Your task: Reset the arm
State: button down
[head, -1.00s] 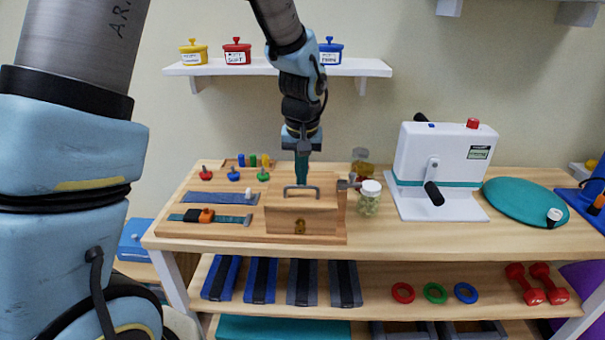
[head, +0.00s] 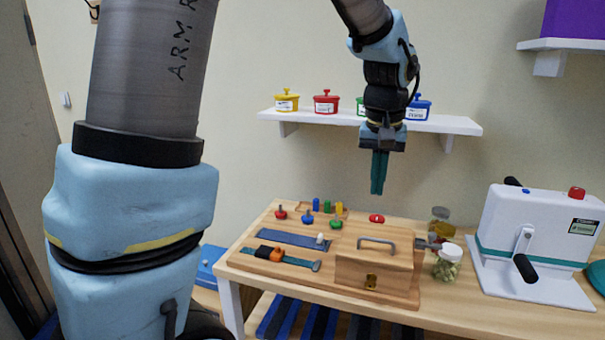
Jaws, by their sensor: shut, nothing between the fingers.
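My gripper (head: 378,190) points straight down with its teal fingers together and nothing between them. It hangs in the air above and behind the wooden box (head: 378,272), clear of the table top. My arm reaches in from the top of the view, and its nearer links fill the left side. The wooden box has a grey handle on its lid and a small latch on its front.
On the table (head: 455,310) are a wooden board with straps and knobs (head: 308,219), a jar (head: 447,262) and a white crank machine (head: 535,242). Behind my gripper, a wall shelf (head: 430,122) carries several coloured pots. The air around my gripper is free.

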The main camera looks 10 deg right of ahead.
jog(key=s+a+f+n, duration=0.1)
jog(key=a+f, duration=0.2)
jog(key=a, duration=0.6)
jog(key=s+a+f+n, duration=0.1)
jog(key=a+f, duration=0.2)
jog(key=a, duration=0.7)
jog(key=s+a+f+n, duration=0.1)
jog(key=a+f, duration=0.3)
jog(key=a, duration=0.5)
jog(key=shift+s+a+n+y, duration=0.15)
jog(key=shift+s+n+y, duration=0.15)
jog(key=shift+s, duration=0.05)
